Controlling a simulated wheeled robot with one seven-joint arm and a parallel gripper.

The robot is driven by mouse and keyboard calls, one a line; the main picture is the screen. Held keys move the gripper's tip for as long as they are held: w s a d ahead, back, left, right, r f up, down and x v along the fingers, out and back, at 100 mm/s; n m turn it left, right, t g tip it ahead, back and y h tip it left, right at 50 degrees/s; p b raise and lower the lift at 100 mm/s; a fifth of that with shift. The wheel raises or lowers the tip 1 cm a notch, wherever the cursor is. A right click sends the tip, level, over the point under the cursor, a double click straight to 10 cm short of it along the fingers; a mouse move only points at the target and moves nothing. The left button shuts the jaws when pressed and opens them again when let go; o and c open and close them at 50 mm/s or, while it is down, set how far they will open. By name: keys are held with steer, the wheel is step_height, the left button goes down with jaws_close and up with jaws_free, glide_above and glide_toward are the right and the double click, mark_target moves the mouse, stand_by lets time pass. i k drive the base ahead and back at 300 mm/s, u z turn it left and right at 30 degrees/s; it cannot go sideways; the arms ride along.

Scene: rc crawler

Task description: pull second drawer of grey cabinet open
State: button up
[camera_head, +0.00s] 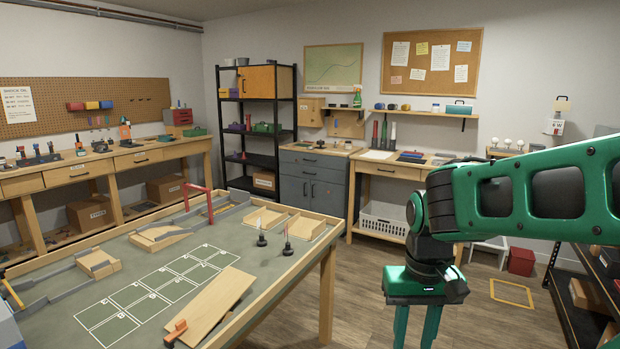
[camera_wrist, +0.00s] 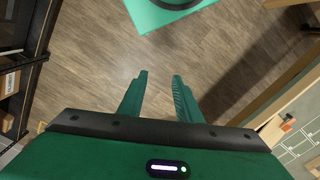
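The grey cabinet (camera_head: 312,182) stands against the back wall in the head view, between the black shelf unit and a wooden workbench. Its front shows a horizontal handle near the top and upright handles lower down; its panels look shut. At this size I cannot tell which panel is the second drawer. My gripper (camera_head: 416,328) points down at the lower right, well in front of the cabinet and apart from it. In the wrist view my gripper (camera_wrist: 160,76) has its two green fingers apart with only floor between them. The cabinet does not show there.
A large table (camera_head: 262,284) with ramps, wooden trays and a red arch fills the left foreground. It partly blocks the view toward the cabinet's lower left. Wood floor (camera_head: 375,290) is open between table and right-hand shelf (camera_head: 572,312). A white basket (camera_head: 384,220) sits under the back bench.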

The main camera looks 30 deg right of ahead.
mark_target(327, 176)
steer(key=z, duration=1.5)
steer(key=i, duration=5.35)
steer(key=u, duration=0.35)
